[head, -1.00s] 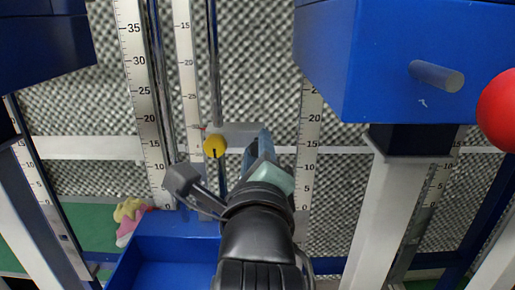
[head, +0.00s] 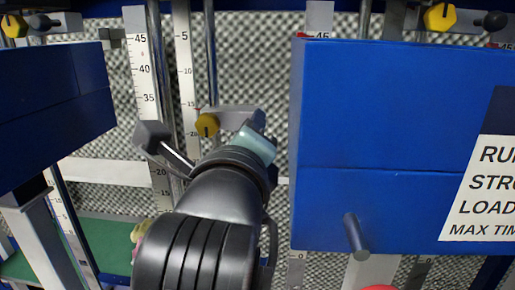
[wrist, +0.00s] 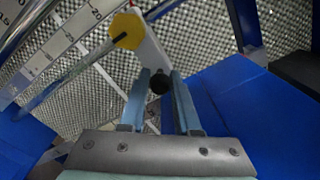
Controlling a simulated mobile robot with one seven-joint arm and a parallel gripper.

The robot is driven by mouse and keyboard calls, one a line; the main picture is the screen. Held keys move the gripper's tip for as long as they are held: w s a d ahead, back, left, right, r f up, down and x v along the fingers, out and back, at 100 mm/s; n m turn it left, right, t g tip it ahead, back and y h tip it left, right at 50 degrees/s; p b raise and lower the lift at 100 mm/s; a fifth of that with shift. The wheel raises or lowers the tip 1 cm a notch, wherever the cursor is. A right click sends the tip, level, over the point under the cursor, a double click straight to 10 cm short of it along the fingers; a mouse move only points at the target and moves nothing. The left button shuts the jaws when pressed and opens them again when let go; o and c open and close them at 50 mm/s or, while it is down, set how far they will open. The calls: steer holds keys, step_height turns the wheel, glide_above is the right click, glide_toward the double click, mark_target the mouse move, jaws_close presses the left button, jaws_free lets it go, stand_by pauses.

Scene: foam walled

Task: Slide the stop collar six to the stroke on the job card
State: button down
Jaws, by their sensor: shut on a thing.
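A stop collar with a yellow knob (head: 207,124) and a grey arm (head: 235,114) sits on a vertical rod beside a ruler (head: 186,70). Its red pointer is near 15 to 16, though too small to read exactly. I cannot read a number on the collar. My gripper (head: 258,134) is shut at the arm's right end. In the wrist view, its fingers are around the dark ball grip (wrist: 160,82) at the end of that arm. The job card (head: 480,190) is on the right, cut off by the picture edge; its stroke value is out of view.
A large blue box (head: 385,120) with a grey peg (head: 356,238) stands close to the right of my gripper. Another blue box (head: 55,100) is at left. Other yellow knobs (head: 440,17) show along the top. A second rod and ruler (head: 142,60) stand left of the collar.

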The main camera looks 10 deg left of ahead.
step_height(320, 180, up, 6)
steer(key=shift+f+p, duration=0.15)
steer(key=shift+p, duration=1.05)
steer(key=c, duration=0.6)
jaws_free()
steer(key=shift+f, duration=0.1)
